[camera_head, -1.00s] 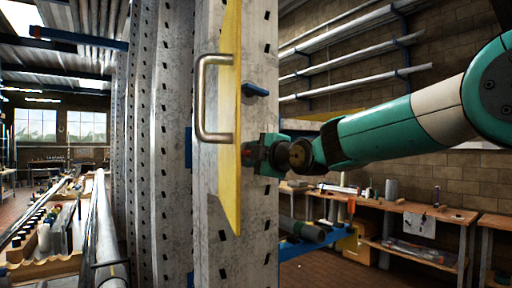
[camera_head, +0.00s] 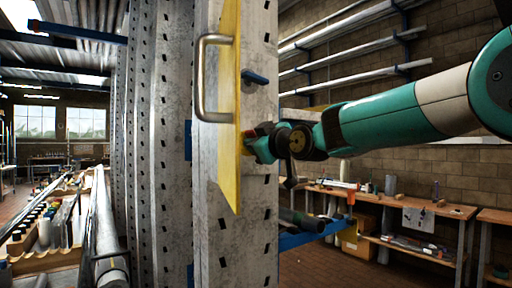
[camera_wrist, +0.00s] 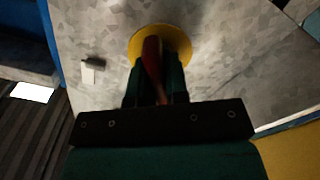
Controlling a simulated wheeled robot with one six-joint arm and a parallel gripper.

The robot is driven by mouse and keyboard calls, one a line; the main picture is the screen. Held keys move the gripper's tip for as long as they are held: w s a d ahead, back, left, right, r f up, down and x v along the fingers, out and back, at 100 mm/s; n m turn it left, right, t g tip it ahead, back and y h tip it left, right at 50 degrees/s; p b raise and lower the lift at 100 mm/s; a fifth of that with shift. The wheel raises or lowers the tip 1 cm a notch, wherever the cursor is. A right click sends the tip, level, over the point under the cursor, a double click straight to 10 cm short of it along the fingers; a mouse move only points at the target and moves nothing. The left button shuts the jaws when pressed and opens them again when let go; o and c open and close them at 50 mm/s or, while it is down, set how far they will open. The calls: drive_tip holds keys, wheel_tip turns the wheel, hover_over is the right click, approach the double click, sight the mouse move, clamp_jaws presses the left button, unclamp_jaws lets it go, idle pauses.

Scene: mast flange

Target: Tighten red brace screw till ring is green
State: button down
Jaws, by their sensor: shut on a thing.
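The red brace screw (camera_wrist: 152,58) shows in the wrist view as a red bar handle between my gripper's fingers. A yellow ring (camera_wrist: 180,38) surrounds its base on the grey metal face; no green shows on it. My gripper (camera_wrist: 156,78) is shut on the red handle. In the head view my gripper (camera_head: 257,146) is at the grey upright, just right of the yellow plate's edge. Only a small red part of the screw (camera_head: 250,133) shows there, and the ring is hidden.
The yellow plate (camera_head: 229,160) with a metal bar handle (camera_head: 201,80) stands close left of my gripper. A blue bracket with pipes (camera_head: 305,232) is below right. Workbenches (camera_head: 395,200) stand behind.

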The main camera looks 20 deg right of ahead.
drive_tip(key=shift+m, duration=0.4)
drive_tip(key=c, duration=1.1)
unclamp_jaws()
drive_tip(key=shift+b+v, duration=1.75)
drive_tip(key=shift+v, duration=0.8)
